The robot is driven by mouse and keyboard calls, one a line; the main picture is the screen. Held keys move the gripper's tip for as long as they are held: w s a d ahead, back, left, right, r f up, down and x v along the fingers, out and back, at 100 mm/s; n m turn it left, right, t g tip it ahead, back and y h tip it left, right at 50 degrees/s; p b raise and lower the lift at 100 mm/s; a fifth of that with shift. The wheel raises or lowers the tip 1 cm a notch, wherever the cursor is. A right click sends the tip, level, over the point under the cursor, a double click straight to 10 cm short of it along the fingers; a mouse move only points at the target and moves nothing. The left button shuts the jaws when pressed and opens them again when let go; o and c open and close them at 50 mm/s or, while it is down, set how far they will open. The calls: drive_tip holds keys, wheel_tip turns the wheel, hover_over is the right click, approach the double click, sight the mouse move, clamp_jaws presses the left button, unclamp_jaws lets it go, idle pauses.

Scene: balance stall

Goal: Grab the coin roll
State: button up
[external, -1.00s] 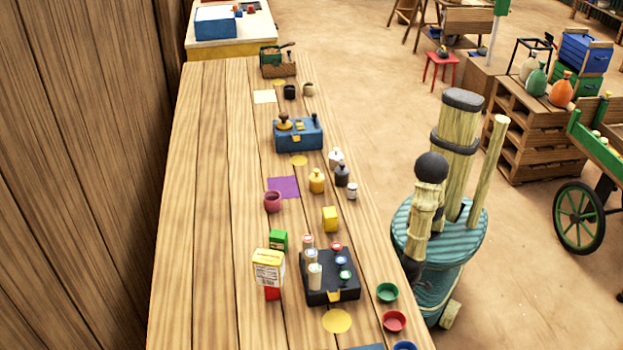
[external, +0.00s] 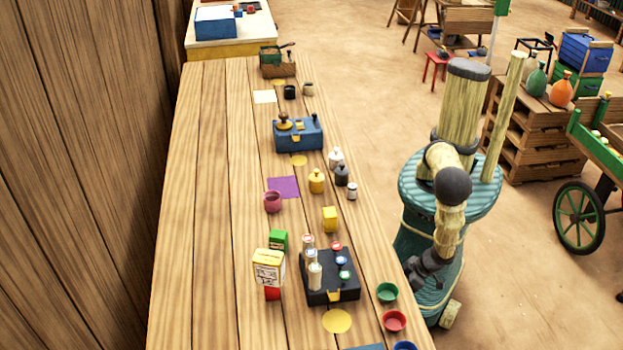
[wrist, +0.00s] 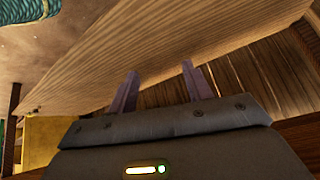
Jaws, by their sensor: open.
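Several pale upright cylinders that look like coin rolls (external: 315,276) stand along the left side of a black tray (external: 333,291) on the long wooden table. I cannot tell which one the task means. Shorter pieces with red, blue and green tops (external: 343,261) sit at the tray's right. My gripper (wrist: 160,68) is open in the wrist view, with nothing between its fingers. The wrist view shows wooden planks beyond the fingers and no coin roll. In the external view my dark wrist is low beside the table's right edge, apart from the tray; the fingers are not clear there.
Green (external: 387,292) and red (external: 394,321) bowls lie between the tray and the table's right edge. The table's left side is clear.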

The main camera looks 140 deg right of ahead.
drive_tip(key=s+d+r+t+h+p, duration=0.1)
drive_tip(key=s+d+r+h+p, duration=0.1)
drive_tip(key=s+r+p, duration=0.3)
drive_tip(key=s+d+r+t+h+p, duration=0.1)
drive_tip(key=s+d+r+h+p, duration=0.2)
drive_tip(key=r+p, duration=0.8)
drive_tip(key=s+d+r+h+p, duration=0.3)
drive_tip(key=s+r+h+p, duration=0.2)
drive_tip(key=r, duration=0.5)
drive_tip(key=s+p, duration=0.2)
drive_tip(key=p, duration=0.1)
drive_tip(key=shift+s+r+t+h, duration=0.15)
drive_tip(key=shift+t+h, duration=0.15)
drive_tip(key=shift+t, duration=0.1)
drive_tip(key=shift+d, duration=0.1)
drive_tip(key=b, duration=0.2)
approach(352, 192)
drive_tip(key=d, duration=0.1)
drive_tip(key=d+r, duration=0.1)
drive_tip(key=d, duration=0.1)
drive_tip(key=d+r, duration=0.1)
drive_tip(key=d, duration=0.1)
drive_tip(key=shift+w+d, duration=0.1)
drive_tip(key=shift+w, duration=0.15)
